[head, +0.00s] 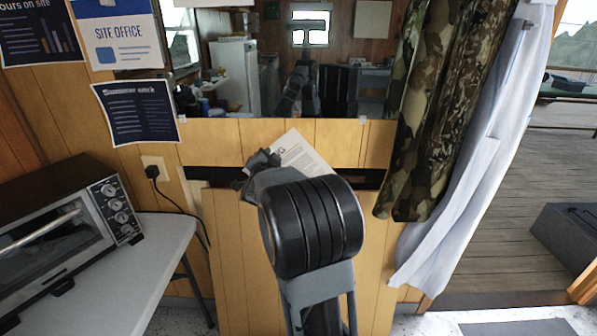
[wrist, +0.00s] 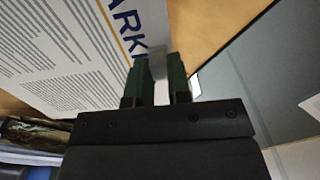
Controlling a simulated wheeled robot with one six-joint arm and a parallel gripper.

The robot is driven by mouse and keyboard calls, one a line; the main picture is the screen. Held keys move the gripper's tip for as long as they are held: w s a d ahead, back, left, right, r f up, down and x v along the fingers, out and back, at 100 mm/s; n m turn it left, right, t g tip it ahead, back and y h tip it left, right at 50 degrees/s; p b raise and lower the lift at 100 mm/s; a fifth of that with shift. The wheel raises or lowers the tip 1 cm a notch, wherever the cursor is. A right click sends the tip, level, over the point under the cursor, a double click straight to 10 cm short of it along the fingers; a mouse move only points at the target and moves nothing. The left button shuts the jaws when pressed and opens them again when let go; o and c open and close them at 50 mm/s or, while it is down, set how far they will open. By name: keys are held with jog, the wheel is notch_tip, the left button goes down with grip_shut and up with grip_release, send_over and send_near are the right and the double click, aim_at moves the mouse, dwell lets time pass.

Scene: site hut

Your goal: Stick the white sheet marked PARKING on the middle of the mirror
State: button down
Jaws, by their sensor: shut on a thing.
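The white sheet (head: 303,153) shows in the head view below the mirror, tilted and partly hidden behind my arm. In the wrist view the sheet (wrist: 70,50) fills the upper left, with large dark letters reading "ARK" and lines of small print; the rest of the word is cut off or covered. My gripper (head: 262,160) is shut on the sheet's edge, its green fingertips (wrist: 158,78) beside the lettering. The mirror (head: 235,80) is on the wooden wall above the gripper and sheet, reflecting the room and my arm. No sheet shows on its middle.
Posters, one a SITE OFFICE sign (head: 122,38), hang left of the mirror. A camouflage curtain (head: 440,100) hangs at its right edge, beside a white curtain (head: 480,150). A toaster oven (head: 70,220) stands on a white table (head: 130,265) at left. A socket (head: 155,168) with a plugged cord is below.

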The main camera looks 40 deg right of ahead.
jog(key=shift+s+a+r, duration=0.1)
dwell(0.4)
jog(key=shift+s+a+r+p, duration=0.45)
jog(key=shift+s+a+r, duration=0.25)
jog(key=shift+s+a, duration=0.2)
jog(key=shift+s+a+r+p, duration=0.45)
jog(key=shift+s+a+r, duration=0.3)
jog(key=shift+s, duration=0.1)
jog(key=shift+f, duration=0.1)
dwell(0.3)
